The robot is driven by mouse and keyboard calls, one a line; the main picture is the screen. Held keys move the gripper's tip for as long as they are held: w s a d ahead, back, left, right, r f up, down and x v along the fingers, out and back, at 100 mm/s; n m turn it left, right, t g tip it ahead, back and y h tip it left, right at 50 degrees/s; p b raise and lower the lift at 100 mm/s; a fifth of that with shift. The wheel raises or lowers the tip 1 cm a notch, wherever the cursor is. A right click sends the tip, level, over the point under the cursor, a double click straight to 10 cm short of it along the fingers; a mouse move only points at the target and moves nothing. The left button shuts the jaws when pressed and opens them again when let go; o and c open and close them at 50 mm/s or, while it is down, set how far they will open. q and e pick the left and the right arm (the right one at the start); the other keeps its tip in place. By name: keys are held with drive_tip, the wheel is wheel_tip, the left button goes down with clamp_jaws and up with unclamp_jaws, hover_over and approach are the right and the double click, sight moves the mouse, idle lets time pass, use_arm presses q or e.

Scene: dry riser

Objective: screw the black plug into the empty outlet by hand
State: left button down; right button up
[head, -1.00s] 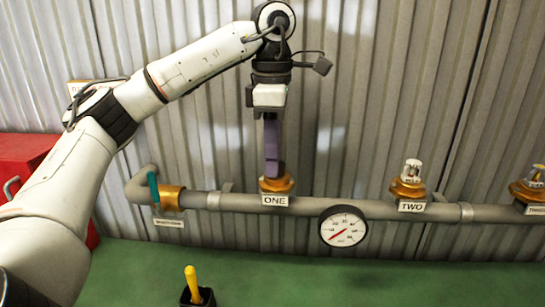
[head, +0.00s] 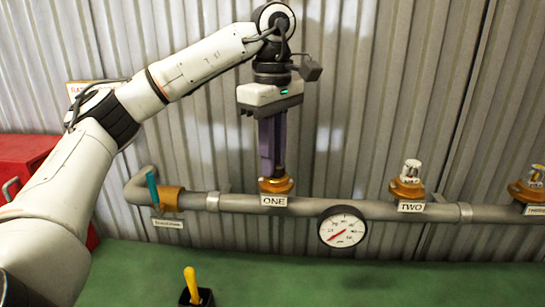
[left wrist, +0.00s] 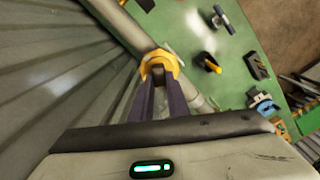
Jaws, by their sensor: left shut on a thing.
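The brass outlet labelled ONE (head: 277,185) stands upright on the grey pipe (head: 320,207). My left gripper (head: 272,174) points straight down at it, with its purple fingers right at the outlet's mouth. In the left wrist view the fingertips (left wrist: 158,85) are shut on a small dark piece, the black plug (left wrist: 158,72), which sits within the brass ring (left wrist: 172,62). The fingers mostly hide the plug in the head view. I cannot tell how deep it sits in the outlet. My right gripper is not in view.
Outlet TWO (head: 408,188) and another outlet (head: 528,192) to its right carry pale fittings. A gauge (head: 342,227) hangs on the pipe. A teal lever (head: 152,188) is at left, near a red cabinet (head: 22,160). A yellow-handled tool (head: 190,282) stands in front on the green surface (head: 350,280).

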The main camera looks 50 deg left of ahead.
use_arm(q)
drive_tip(key=m, duration=0.4)
drive_tip(key=shift+w+m, duration=0.15)
drive_tip(key=shift+m, duration=0.15)
drive_tip(key=shift+m, duration=0.6)
drive_tip(key=c, duration=2)
unclamp_jaws()
drive_tip(key=shift+m, duration=0.3)
drive_tip(key=shift+c, duration=0.2)
drive_tip(key=o, duration=0.4)
wheel_tip(320, 180, up, 10)
drive_tip(key=shift+r, duration=0.15)
